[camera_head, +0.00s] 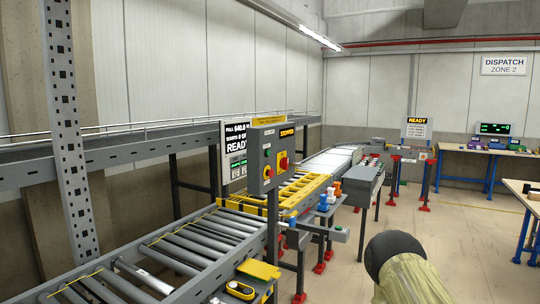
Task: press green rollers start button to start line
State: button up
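A grey control box (259,158) stands on a post beside the roller conveyor (190,250), left of centre. A red mushroom button on a yellow plate (283,162) is on its right face. A small red button (267,173) is on its front face. I cannot make out a green start button on it. A "STOPPER" label (287,132) sits on its top. A yellow housing with a round dark button (240,289) is low at the front, its function unclear. Part of my arm rises at the lower right; my gripper's fingers do not show.
Yellow framing (302,187) and small blue and orange parts stand along the conveyor. Another "READY" board (416,129) and a blue-legged table (476,150) are farther back. The floor (460,235) at right is open.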

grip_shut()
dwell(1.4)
